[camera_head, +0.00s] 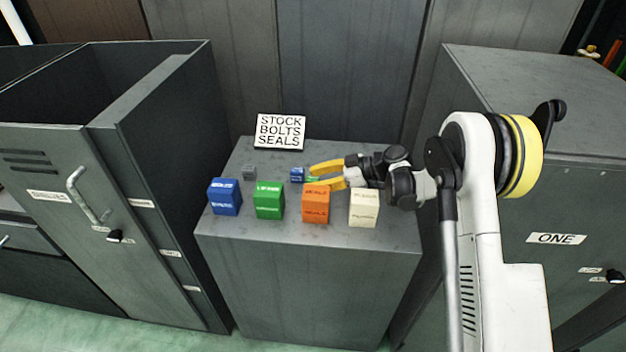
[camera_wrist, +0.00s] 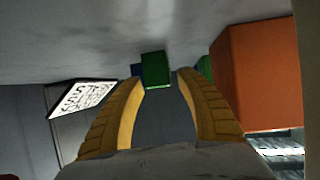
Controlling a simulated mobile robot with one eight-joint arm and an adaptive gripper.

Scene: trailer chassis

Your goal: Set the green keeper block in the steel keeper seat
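A small green block (camera_head: 313,179) sits on the grey cabinet top, partly hidden by my gripper in the head view. In the wrist view this green block (camera_wrist: 156,71) lies ahead, in line with the gap between the fingertips; I cannot tell how far it reaches between them. My gripper (camera_head: 311,178) has its two yellow fingers spread, low over the cabinet top. The fingers (camera_wrist: 160,77) are also apart in the wrist view, with visible room beside the block. I cannot make out a steel keeper seat in either view.
Larger blue (camera_head: 225,198), green (camera_head: 269,201), orange (camera_head: 316,204) and white (camera_head: 363,208) labelled blocks stand along the front of the grey cabinet (camera_head: 308,270). A small blue block (camera_head: 297,174), a small grey block (camera_head: 249,172) and a sign (camera_head: 280,131) stand behind.

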